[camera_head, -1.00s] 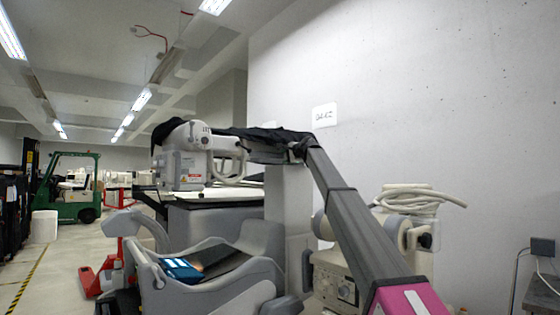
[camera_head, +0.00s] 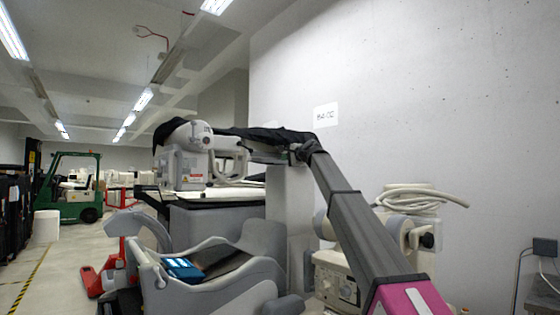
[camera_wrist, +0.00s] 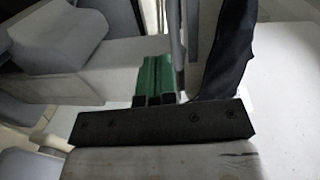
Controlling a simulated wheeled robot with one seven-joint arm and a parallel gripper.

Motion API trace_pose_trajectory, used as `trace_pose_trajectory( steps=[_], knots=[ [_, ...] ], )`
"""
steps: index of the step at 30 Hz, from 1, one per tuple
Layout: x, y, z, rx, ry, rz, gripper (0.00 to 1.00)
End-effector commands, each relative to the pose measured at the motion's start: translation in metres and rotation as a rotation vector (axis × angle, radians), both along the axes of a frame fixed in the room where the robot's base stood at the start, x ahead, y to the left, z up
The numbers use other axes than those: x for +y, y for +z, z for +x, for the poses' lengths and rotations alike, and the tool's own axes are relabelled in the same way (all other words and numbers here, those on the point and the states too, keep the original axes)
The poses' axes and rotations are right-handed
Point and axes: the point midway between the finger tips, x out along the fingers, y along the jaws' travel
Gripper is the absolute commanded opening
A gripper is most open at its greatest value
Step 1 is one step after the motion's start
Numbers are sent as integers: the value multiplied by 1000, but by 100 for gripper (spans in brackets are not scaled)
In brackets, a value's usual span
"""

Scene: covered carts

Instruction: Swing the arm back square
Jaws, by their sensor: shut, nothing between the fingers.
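A long dark grey sectioned arm (camera_head: 365,235) with a pink end (camera_head: 411,299) slants from the lower right up to a bend. From there, an upper part draped in black cloth (camera_head: 262,134) reaches left to a white-grey boxy head (camera_head: 187,160). The arm lies at an angle to the wall. In the wrist view, my gripper (camera_wrist: 154,66) shows two green fingers side by side, shut and empty beyond a black bar. Black cloth (camera_wrist: 228,60) hangs just right of the fingers; I cannot tell whether they touch it. I cannot make out my gripper in the head view.
A grey cart body (camera_head: 225,262) with a blue item (camera_head: 183,268) stands below the arm. A beige machine with coiled hose (camera_head: 420,198) is behind it at right. A concrete wall (camera_head: 440,110) closes the right side. A green forklift (camera_head: 75,190) stands far left by open floor.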

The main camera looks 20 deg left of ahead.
Motion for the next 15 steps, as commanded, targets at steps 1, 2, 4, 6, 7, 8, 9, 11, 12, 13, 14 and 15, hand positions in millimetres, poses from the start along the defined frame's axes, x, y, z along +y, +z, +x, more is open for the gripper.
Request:
trace_pose_trajectory(
  steps=[1, 2, 4, 6, 7, 8, 9, 11, 12, 13, 14, 15],
  knots=[
    [5, 0, 5, 1, 0, -1, 0],
    [8, 0, 7, 1, 1, -1, 0],
    [15, -1, 12, 1, 1, -2, 0],
    [23, -2, 19, 1, 1, -2, 0],
    [27, -2, 22, 1, 1, -2, 0],
    [31, -3, 25, 1, 0, -1, 0],
    [38, -3, 29, 1, 0, -1, 0],
    [47, -5, 36, 1, 1, -1, 0],
    [53, -6, 40, 2, 1, -1, 0],
    [58, -7, 44, 2, 2, -1, 0],
    [63, -8, 47, 2, 2, -1, 0],
    [68, -9, 52, 2, 1, -1, 0]
  ],
)
